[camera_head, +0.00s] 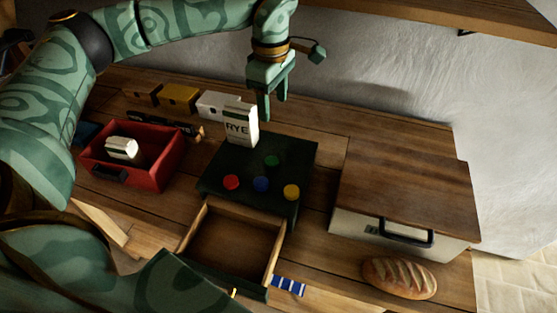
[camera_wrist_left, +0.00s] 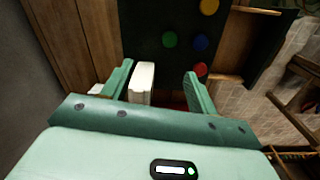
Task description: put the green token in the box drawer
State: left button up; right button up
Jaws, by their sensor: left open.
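The box drawer (camera_head: 236,245) is pulled open at the front and looks empty. My left gripper (camera_head: 274,106) is open and empty, above the back of the box and up from the green token. In the left wrist view its fingers (camera_wrist_left: 158,72) are apart, with a white packet showing between them, close to the left finger. My right gripper is not in view.
Red (camera_head: 231,182), blue (camera_head: 261,184) and yellow (camera_head: 291,192) tokens share the box top. A red tray (camera_head: 150,173) is left, a wooden-lidded bin (camera_head: 405,185) right, and a bread loaf (camera_head: 399,278) front right.

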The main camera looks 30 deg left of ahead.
pick_arm(q)
jog(key=m+b, duration=0.1)
jog(key=b, duration=0.1)
send_over(270, 160)
jog(key=f, duration=1)
jog(key=shift+w+f, duration=0.15)
jog(key=shift+w, duration=0.2)
jog(key=f, duration=0.3)
jog(key=f+b, duration=0.1)
jog(key=f, duration=0.1)
jog(key=shift+s+f, duration=0.1)
jog(key=shift+s, duration=0.3)
jog(key=shift+f, duration=0.45)
jog(key=c, duration=1)
jog(key=shift+c, duration=0.6)
jog(key=shift+r, duration=0.15)
